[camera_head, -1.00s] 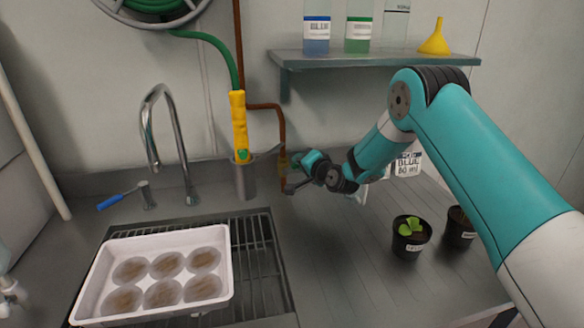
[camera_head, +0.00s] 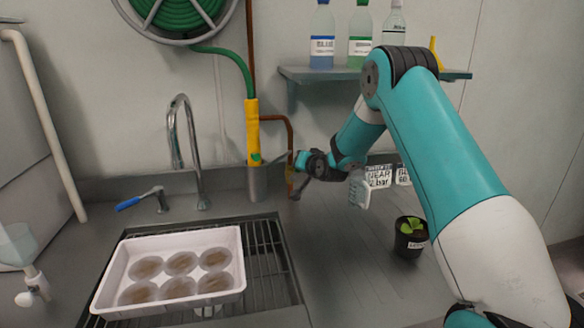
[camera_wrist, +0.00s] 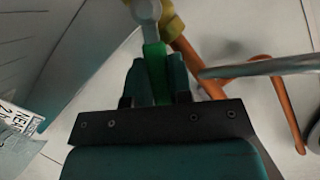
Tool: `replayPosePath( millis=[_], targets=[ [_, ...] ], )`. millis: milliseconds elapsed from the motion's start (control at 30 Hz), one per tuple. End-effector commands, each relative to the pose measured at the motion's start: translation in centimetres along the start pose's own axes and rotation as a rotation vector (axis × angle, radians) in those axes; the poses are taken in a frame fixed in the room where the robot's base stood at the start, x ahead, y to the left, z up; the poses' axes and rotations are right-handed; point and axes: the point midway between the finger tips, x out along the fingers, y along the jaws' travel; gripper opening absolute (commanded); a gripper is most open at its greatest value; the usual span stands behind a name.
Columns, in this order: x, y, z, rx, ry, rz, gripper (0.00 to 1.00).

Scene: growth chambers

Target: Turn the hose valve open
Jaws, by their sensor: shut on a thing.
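The hose valve is a brass fitting (camera_wrist: 172,20) on the orange-brown copper pipe (camera_head: 291,135) at the back wall. Its green lever (camera_wrist: 155,68) runs from a grey pivot (camera_wrist: 146,12) down between my fingers. My gripper (camera_wrist: 156,82) is shut on the lever, and the fingers hide its lower end. In the head view my gripper (camera_head: 297,166) is at the valve, which it and my wrist mostly cover. The green hose (camera_head: 238,62) comes down from a reel (camera_head: 180,12) to a yellow wand (camera_head: 252,130) standing in a grey cup (camera_head: 257,183).
A chrome tap (camera_head: 184,150) with a blue lever stands left of the cup. A white tray (camera_head: 113,291) lies on the sink grate. A clear jug (camera_head: 357,190), label cards (camera_head: 379,177) and a potted seedling (camera_head: 409,240) stand right. A bottle shelf (camera_head: 330,74) hangs above.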

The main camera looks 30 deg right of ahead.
Motion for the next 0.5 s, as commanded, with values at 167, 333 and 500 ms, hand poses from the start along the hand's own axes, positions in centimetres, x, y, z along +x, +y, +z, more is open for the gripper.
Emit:
replayPosePath(
  millis=[167, 333, 500],
  targets=[
    [-0.01, 0.10, 0.10, -0.001, -0.004, 0.003, 0.00],
    [0.01, 0.07, 0.10, -0.001, -0.003, 0.002, 0.22],
    [0.02, 0.01, 0.06, -0.001, -0.002, 0.001, 0.46]
  ],
)
